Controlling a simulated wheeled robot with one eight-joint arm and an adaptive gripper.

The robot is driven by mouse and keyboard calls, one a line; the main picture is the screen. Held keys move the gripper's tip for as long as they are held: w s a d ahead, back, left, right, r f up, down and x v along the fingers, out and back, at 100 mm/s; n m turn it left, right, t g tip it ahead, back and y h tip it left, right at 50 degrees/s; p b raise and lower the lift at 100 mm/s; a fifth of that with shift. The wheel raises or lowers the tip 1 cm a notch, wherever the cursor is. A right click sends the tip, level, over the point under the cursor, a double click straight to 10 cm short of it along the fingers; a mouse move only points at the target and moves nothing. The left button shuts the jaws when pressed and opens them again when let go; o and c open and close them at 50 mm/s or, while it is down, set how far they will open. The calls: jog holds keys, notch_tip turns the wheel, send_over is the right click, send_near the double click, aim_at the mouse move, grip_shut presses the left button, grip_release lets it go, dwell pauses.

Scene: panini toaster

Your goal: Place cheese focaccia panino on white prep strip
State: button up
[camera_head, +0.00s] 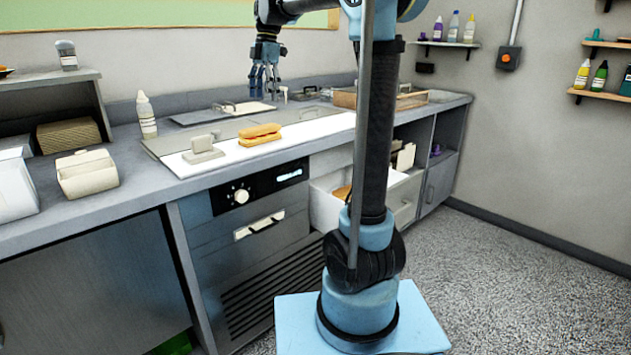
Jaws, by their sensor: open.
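A golden-brown filled panino (260,135) lies on the white prep strip (310,130) along the counter's front edge. I take it to be the cheese focaccia panino; its filling is too small to make out clearly. My gripper (264,92) is open and empty, pointing down above the back part of the counter. It is above and behind the panino in the picture, apart from it. My arm's column hides the right end of the strip.
A pale block with a handle (203,148) sits left of the panino. A white squeeze bottle (146,116) stands behind it. Below, a drawer (325,205) is open with something brown inside. A wooden tray (345,99) and flat lidded pans lie further back.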

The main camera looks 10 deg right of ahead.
jog(key=s+d+f+m+t, duration=0.1)
jog(key=s+d+f+m, duration=0.55)
jog(key=s, duration=0.25)
jog(key=s+d+f+m+t, duration=0.1)
jog(key=s+d+f+m, duration=0.55)
jog(key=s, duration=0.25)
jog(key=s+d+f+m, duration=0.3)
jog(key=s+f+m, duration=0.2)
jog(key=s+f, duration=0.2)
jog(key=s+d+f+m+t+h, duration=0.1)
jog(key=s+d+f+m, duration=0.2)
jog(key=s+f+m, duration=0.3)
notch_tip(320, 180, down, 5)
jog(key=shift+s+d+f, duration=0.15)
jog(key=shift+s+d, duration=0.05)
jog(key=shift+s, duration=0.7)
jog(key=shift+w+f, duration=0.2)
jog(key=shift+w, duration=0.25)
